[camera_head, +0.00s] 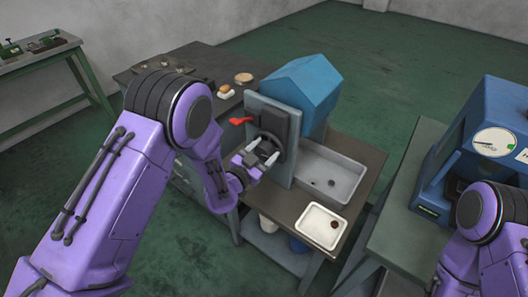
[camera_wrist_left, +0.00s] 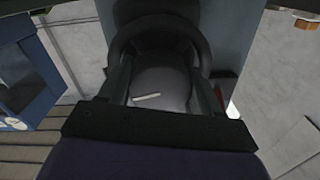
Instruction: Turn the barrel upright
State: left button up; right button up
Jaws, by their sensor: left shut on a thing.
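The dark round barrel (camera_head: 271,137) sits at the front of an upright grey panel, with its ring-like rim facing my left arm. My left gripper (camera_head: 262,151) is at the barrel, its pale fingertips apart on the lower part of it, shut on it. In the left wrist view the barrel's dark rim (camera_wrist_left: 158,22) arches above a grey rounded surface, and my left gripper's fingers (camera_wrist_left: 162,88) stand on either side. The barrel's exact tilt is hard to tell. My right gripper is out of view; only my right arm shows at lower right.
A red handle (camera_head: 240,121) sticks out left of the panel (camera_head: 283,165). A blue housing (camera_head: 303,82) stands behind. A grey basin (camera_head: 345,184) and white tray (camera_head: 312,237) lie to the right. A blue machine with a gauge (camera_head: 493,142) stands far right. Dark bench left holds small items.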

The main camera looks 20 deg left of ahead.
pick_arm(q)
jog(key=n, duration=0.4)
jog(key=shift+b, duration=0.4)
jog(key=n, duration=0.4)
jog(key=n+b, duration=0.1)
jog(key=n, duration=0.2)
jog(key=shift+n, duration=2)
jog(key=o, duration=1)
jog(key=shift+o, duration=0.2)
